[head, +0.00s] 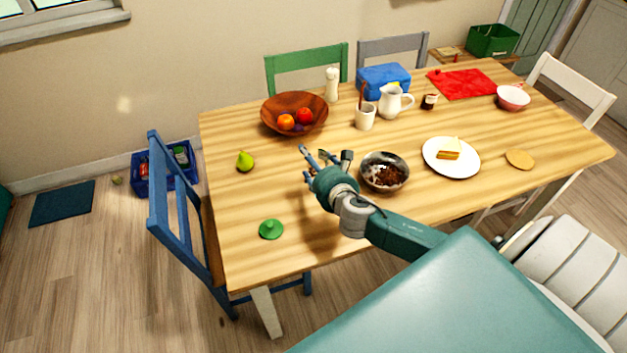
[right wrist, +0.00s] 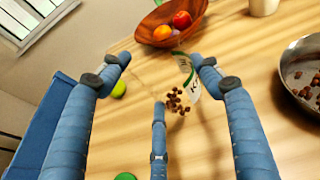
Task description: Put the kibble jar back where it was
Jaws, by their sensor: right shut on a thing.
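The kibble jar is clear, with a pale, green-edged label (right wrist: 187,78) and some brown kibble (right wrist: 177,101) inside, seen in the right wrist view. My right gripper (right wrist: 160,72) is shut around it, its blue fingers on both sides and one below. In the head view my right gripper (head: 318,162) is over the table, left of the metal bowl; the jar cannot be made out clearly there. A green knobbed lid (head: 271,229) lies on the table near its front left. My left gripper is not in view.
The metal bowl (head: 403,177) holds kibble. A wooden fruit bowl (head: 275,108), a pear (head: 245,161), a mug (head: 365,118), a pitcher (head: 391,101) and a sandwich plate (head: 435,168) share the table (head: 310,250). A blue chair (head: 172,205) stands at the left end. The front-left tabletop is mostly clear.

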